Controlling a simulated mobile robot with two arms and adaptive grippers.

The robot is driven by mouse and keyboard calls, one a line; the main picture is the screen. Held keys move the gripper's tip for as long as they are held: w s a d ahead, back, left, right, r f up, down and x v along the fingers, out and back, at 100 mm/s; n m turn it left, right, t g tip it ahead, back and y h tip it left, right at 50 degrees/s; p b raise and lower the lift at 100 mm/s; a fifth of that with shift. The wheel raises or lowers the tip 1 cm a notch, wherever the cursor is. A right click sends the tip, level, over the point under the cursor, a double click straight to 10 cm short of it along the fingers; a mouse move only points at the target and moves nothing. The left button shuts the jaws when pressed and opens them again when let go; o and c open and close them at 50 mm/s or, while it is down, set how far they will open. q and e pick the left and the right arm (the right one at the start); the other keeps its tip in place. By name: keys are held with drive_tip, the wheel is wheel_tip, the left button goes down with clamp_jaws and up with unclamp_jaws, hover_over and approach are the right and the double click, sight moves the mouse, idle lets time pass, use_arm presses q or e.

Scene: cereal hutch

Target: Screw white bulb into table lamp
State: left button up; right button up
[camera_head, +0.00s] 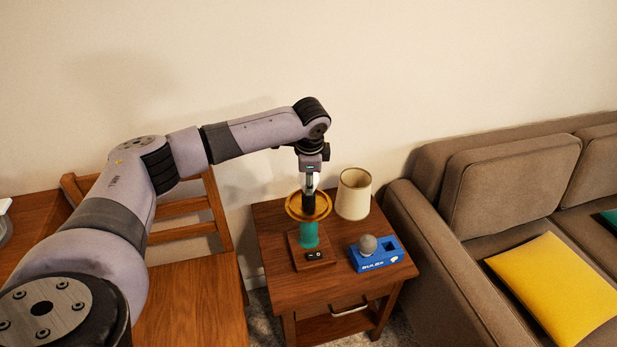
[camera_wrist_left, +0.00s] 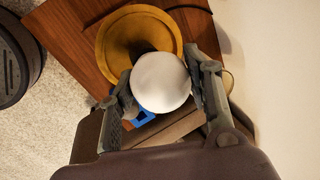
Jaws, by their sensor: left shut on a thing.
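The table lamp has a teal stem (camera_head: 309,234), a wooden base with a switch and a yellow dish (camera_head: 292,207) on top. My left gripper (camera_head: 309,197) points down at the middle of the dish. In the left wrist view its two fingers are shut on the white bulb (camera_wrist_left: 161,82), whose round end faces the camera. The yellow dish (camera_wrist_left: 112,42) lies behind the bulb there, partly covered by it. The bulb's screw end and the socket are hidden, so I cannot tell whether they touch. My right gripper is not in view.
A cream lampshade (camera_head: 353,194) stands on the wooden side table (camera_head: 275,234), right of the lamp. A blue bulb holder (camera_head: 377,261) with a grey bulb (camera_head: 367,244) sits in front of it. A wooden chair (camera_head: 190,290) is left, a brown sofa (camera_head: 450,260) right.

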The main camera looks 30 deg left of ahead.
use_arm(q)
drive_tip(key=c, duration=0.5)
drive_tip(key=shift+r+m+p, duration=0.1)
drive_tip(key=shift+m+p, duration=0.2)
drive_tip(key=shift+p, duration=0.2)
drive_tip(key=shift+m+h+p, duration=0.4)
drive_tip(key=shift+m+p, duration=0.85)
drive_tip(key=shift+m, duration=0.45)
drive_tip(key=shift+p, duration=0.3)
drive_tip(key=shift+m+t+h+p, duration=0.3)
drive_tip(key=shift+m+p, duration=0.2)
drive_tip(key=shift+a+m+h+p, duration=0.1)
drive_tip(key=shift+m+h+p, duration=0.2)
drive_tip(key=shift+m+p, duration=0.5)
drive_tip(key=shift+m, duration=0.7)
